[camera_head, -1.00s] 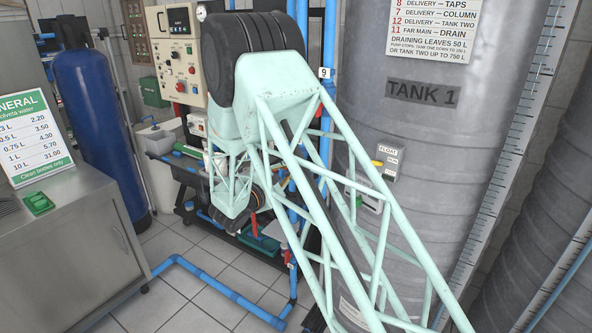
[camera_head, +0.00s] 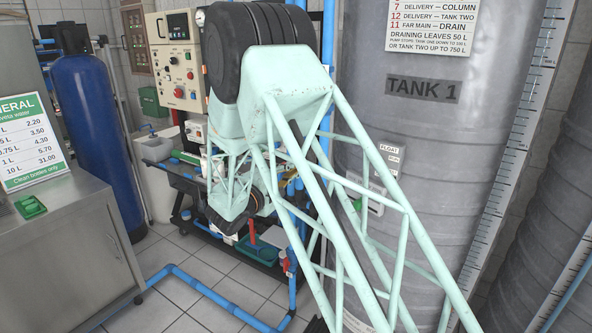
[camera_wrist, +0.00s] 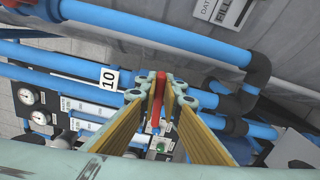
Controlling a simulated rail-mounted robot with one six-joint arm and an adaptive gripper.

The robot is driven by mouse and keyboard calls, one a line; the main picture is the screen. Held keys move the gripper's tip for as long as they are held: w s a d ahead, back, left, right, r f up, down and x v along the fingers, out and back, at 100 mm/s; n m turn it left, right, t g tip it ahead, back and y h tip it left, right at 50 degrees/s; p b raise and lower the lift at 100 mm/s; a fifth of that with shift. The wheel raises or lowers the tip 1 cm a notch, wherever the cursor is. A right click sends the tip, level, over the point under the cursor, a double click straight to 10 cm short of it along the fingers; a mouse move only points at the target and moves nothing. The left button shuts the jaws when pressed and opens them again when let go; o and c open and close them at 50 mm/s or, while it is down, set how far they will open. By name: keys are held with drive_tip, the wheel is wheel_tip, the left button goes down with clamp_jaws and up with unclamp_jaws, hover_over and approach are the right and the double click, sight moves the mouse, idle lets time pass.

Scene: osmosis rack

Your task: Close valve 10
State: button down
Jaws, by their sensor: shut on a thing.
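In the wrist view the red handle (camera_wrist: 157,103) of a valve stands between the fingertips of my gripper (camera_wrist: 160,93). The two fingers are closed on it, one on each side. A white tag with the number 10 (camera_wrist: 108,78) is on the blue pipework just left of the fingers. The valve body is mostly hidden behind the fingers. In the head view my arm covers the pipework, and my fingertips and the held handle cannot be made out there.
Blue pipes (camera_wrist: 205,47) cross close around my fingers, with a dark elbow (camera_wrist: 258,72) at right. Gauges (camera_wrist: 26,96) are at left. Tank 1 (camera_head: 440,130) stands right of my arm. A floor pipe (camera_head: 220,296) runs along the tiles; a metal cabinet (camera_head: 75,245) is at left.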

drive_tip(key=shift+f+m, duration=0.15)
drive_tip(key=shift+m, duration=0.45)
drive_tip(key=c, duration=2.8)
unclamp_jaws()
drive_tip(key=shift+s, duration=0.1)
drive_tip(key=shift+v, duration=5.9)
drive_tip(key=shift+a, duration=0.1)
drive_tip(key=shift+m, duration=0.3)
